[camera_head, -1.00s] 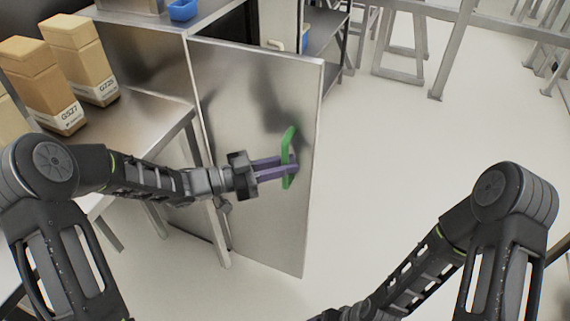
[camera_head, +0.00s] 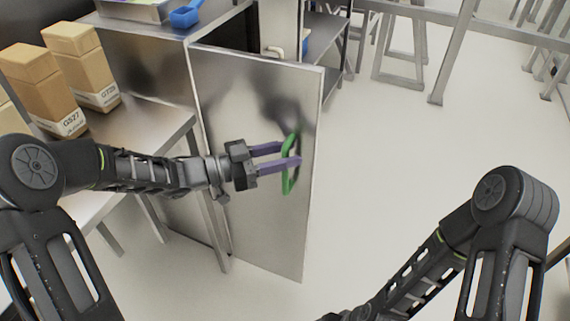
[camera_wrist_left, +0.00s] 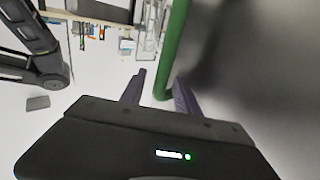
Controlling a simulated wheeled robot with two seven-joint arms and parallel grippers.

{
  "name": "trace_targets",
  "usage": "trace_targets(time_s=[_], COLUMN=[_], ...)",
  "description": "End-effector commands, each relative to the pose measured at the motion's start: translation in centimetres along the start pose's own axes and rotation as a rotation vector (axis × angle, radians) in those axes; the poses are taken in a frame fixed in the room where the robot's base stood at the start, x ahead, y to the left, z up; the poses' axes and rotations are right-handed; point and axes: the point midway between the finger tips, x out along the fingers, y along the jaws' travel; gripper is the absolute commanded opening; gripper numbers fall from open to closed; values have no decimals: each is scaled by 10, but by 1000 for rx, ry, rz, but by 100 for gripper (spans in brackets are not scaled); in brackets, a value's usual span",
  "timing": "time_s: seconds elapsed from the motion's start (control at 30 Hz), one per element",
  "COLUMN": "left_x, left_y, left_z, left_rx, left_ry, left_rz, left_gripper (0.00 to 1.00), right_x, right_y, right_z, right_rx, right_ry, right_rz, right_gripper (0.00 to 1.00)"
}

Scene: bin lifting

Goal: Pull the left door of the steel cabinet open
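The left door (camera_head: 230,100) of the steel cabinet (camera_head: 160,60) is a shiny metal panel that stands swung open, with the dark cabinet interior showing behind its top edge. A green bar handle (camera_head: 287,182) is on its face near the free edge. My left gripper (camera_head: 290,153) is at the handle with its purple fingers spread apart. In the left wrist view the green handle (camera_wrist_left: 172,50) passes between the fingers (camera_wrist_left: 158,85), closer to the right one. My right arm (camera_head: 440,250) shows at the lower right; its gripper is out of view.
Cardboard boxes (camera_head: 72,68) stand on a steel table (camera_head: 150,125) at the left. A blue scoop (camera_head: 186,17) lies on the cabinet top. A dark shelf (camera_head: 325,45) and metal frames (camera_head: 440,60) are at the back. The floor (camera_head: 400,150) right of the door is clear.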

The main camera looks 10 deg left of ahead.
Motion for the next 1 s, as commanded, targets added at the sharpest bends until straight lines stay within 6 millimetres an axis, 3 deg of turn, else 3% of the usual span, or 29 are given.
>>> trace_targets(time_s=[0.1,0.3,1.0], left_x=[0,0,0], left_y=[0,0,0], left_z=[-25,-44,-45], left_rx=[4,0,-1], left_ry=[0,0,0], left_rz=[0,0,0], left_gripper=[38,38,38], right_x=[-5,-7,-7], right_y=[-2,-3,-3], right_z=[0,0,0], right_rx=[0,0,0], right_ry=[0,0,0], right_rz=[0,0,0], right_gripper=[85,85,85])
